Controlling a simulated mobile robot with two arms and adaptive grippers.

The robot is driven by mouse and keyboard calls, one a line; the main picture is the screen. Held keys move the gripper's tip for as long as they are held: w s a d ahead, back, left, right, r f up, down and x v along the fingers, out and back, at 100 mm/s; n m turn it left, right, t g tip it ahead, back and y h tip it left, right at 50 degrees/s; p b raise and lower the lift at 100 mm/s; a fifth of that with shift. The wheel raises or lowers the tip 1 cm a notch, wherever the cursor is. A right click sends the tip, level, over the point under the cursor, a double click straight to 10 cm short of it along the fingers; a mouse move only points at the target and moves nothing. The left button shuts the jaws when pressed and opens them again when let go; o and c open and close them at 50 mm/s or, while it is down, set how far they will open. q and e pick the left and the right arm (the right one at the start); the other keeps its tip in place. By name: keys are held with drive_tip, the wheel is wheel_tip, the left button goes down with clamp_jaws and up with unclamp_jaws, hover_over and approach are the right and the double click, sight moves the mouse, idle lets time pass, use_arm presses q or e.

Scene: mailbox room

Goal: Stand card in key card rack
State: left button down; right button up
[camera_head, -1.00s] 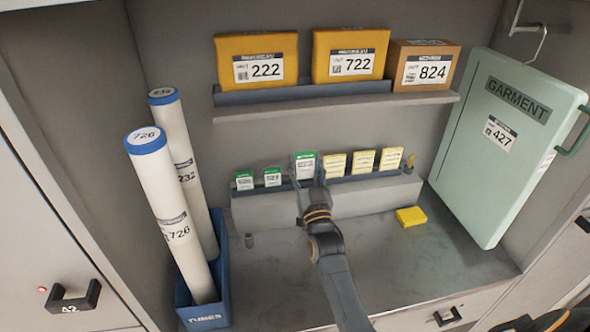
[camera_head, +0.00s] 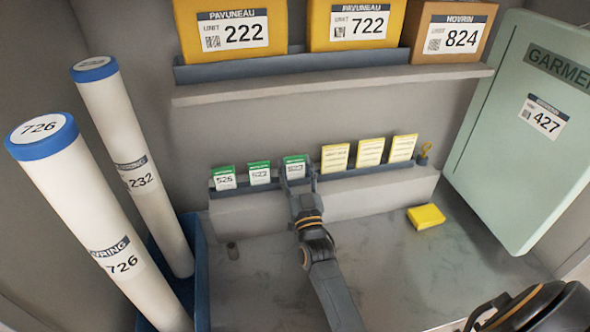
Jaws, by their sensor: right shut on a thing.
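The key card rack (camera_head: 357,184) is a long blue-grey rail on a grey ledge at the back of the cubby. My right gripper (camera_head: 298,180) is shut on a green-topped white card (camera_head: 295,167) in the rack's row. This card is upright, its top about level with the neighbouring cards; its lower edge is hidden by the gripper. Left of it stand two other green-topped cards, 526 (camera_head: 224,178) and 522 (camera_head: 260,173). Right of it stand three yellow cards (camera_head: 370,151). My left gripper is not in view.
A yellow block (camera_head: 426,217) lies on the counter at right. Tall white tubes (camera_head: 90,215) stand in a blue bin (camera_head: 203,275) at left. Boxes (camera_head: 455,32) line the shelf above, and a green garment case (camera_head: 525,135) stands at right. The front counter is mostly clear.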

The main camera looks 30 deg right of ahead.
drive_tip(key=shift+s+a+r, duration=0.1)
drive_tip(key=shift+s, duration=0.05)
drive_tip(key=o, duration=0.9)
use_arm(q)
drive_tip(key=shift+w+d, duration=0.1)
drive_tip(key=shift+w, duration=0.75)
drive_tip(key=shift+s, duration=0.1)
use_arm(e)
drive_tip(key=shift+r, duration=0.1)
drive_tip(key=shift+s+f, duration=0.25)
drive_tip(key=shift+f, duration=0.05)
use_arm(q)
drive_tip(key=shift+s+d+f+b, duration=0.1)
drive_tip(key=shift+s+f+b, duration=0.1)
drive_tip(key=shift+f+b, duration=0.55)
use_arm(e)
drive_tip(key=v, duration=0.6)
drive_tip(key=shift+s+a, duration=0.1)
drive_tip(key=shift+s, duration=0.3)
